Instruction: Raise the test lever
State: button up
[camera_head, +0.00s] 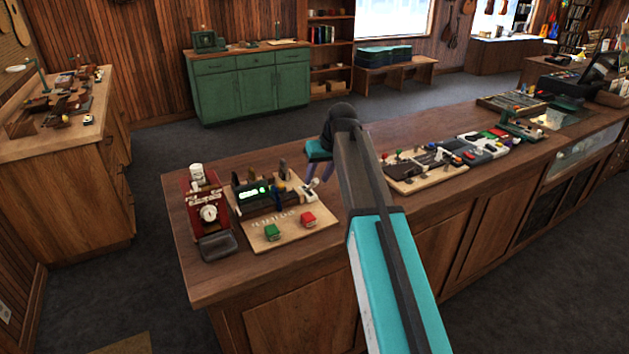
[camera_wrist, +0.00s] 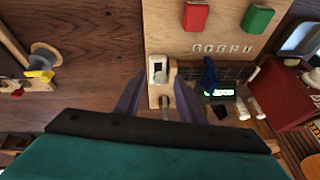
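A light wooden board (camera_head: 262,241) on the counter carries a dark device with a lit green display (camera_head: 252,193), a green block (camera_head: 272,231) and a red block (camera_head: 308,219). At its right edge is a small light block with a white piece (camera_head: 309,190), seemingly the test lever; it also shows in the wrist view as a white-topped lever (camera_wrist: 158,68). My gripper (camera_head: 312,183) reaches down over it from behind. In the wrist view my gripper's fingers (camera_wrist: 158,95) are spread apart, one on each side of the lever block. Contact cannot be told.
A red device with a white dial (camera_head: 208,213) and a dark tray (camera_head: 217,247) stand left of the board. Another board with small knobs (camera_head: 427,168) lies to the right. The counter (camera_head: 355,220) is bare between the two boards.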

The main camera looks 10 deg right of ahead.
aim_at(316, 180)
jog(key=shift+p+x, duration=0.35)
jog(key=shift+x, duration=1.35)
grip_shut()
